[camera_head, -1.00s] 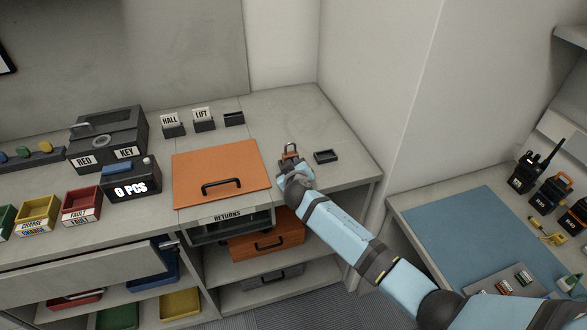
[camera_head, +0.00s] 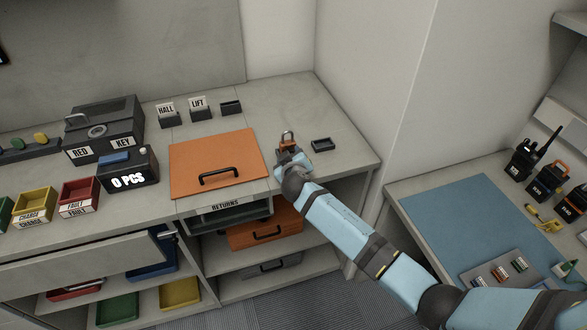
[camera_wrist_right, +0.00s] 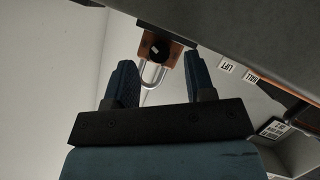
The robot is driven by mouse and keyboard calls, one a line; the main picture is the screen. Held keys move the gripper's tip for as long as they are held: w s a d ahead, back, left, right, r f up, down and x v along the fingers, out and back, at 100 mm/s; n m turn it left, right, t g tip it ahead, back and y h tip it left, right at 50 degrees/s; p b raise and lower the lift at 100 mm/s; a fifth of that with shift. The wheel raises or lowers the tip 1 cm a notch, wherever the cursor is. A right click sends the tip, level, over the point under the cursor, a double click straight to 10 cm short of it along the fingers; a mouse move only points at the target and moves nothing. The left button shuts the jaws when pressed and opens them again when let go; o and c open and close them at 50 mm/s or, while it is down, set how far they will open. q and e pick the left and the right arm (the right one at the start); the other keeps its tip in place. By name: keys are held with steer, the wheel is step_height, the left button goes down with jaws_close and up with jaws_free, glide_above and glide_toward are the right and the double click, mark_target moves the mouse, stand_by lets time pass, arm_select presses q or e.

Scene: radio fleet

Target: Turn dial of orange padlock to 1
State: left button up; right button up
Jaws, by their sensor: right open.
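The orange padlock (camera_head: 286,146) stands on the grey counter right of the orange panel, its metal shackle up. In the right wrist view the padlock (camera_wrist_right: 174,55) appears upside down, its black dial (camera_wrist_right: 158,47) facing me with a small white mark; I cannot read its setting. My right gripper (camera_head: 291,157) is close in front of the padlock. Its two fingers (camera_wrist_right: 160,82) are open and apart, one on each side of the padlock's line, with nothing between their tips that I can see gripped. My left gripper is not in view.
A small black tray (camera_head: 321,144) sits just right of the padlock. The orange panel (camera_head: 218,160) with a black handle lies to its left. HALL (camera_head: 167,111) and LIFT (camera_head: 199,105) signs stand behind. The wall bounds the counter at the back right.

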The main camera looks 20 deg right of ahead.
arm_select(q)
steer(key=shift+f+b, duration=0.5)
steer(key=shift+b, duration=0.05)
arm_select(e)
steer(key=v, duration=1.2)
steer(key=shift+d+r, duration=0.1)
